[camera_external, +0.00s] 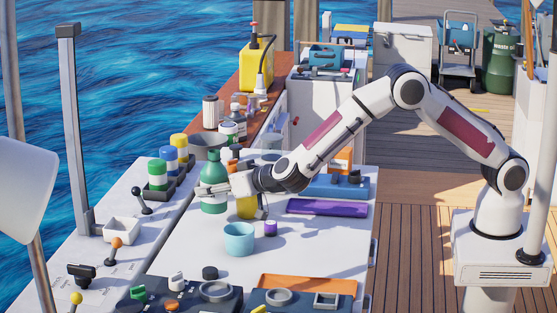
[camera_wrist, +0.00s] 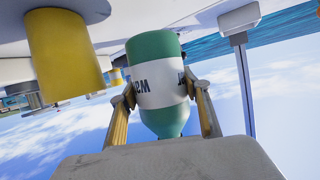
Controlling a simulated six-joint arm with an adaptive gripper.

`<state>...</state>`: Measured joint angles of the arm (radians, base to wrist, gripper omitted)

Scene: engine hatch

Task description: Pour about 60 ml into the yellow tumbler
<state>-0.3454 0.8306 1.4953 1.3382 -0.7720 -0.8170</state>
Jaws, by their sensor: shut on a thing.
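A green bottle (camera_external: 214,172) with a white label stands upright toward the left of the white worktop (camera_external: 190,247). My gripper (camera_external: 230,187) reaches it from the right and is shut around its body. In the wrist view, which is upside down, the bottle (camera_wrist: 155,48) sits between the two fingers of my gripper (camera_wrist: 160,92). I cannot tell whether its base touches the worktop. The yellow tumbler (camera_external: 246,208) stands just right of the bottle, partly hidden by my gripper. It also shows in the wrist view (camera_wrist: 64,62), apart from the bottle. The liquid is not visible.
A light blue cup (camera_external: 240,240) and a small purple container (camera_external: 270,229) stand in front of the tumbler. A purple flat case (camera_external: 327,208) lies to the right. Colored jars (camera_external: 158,175) stand in a rack behind left.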

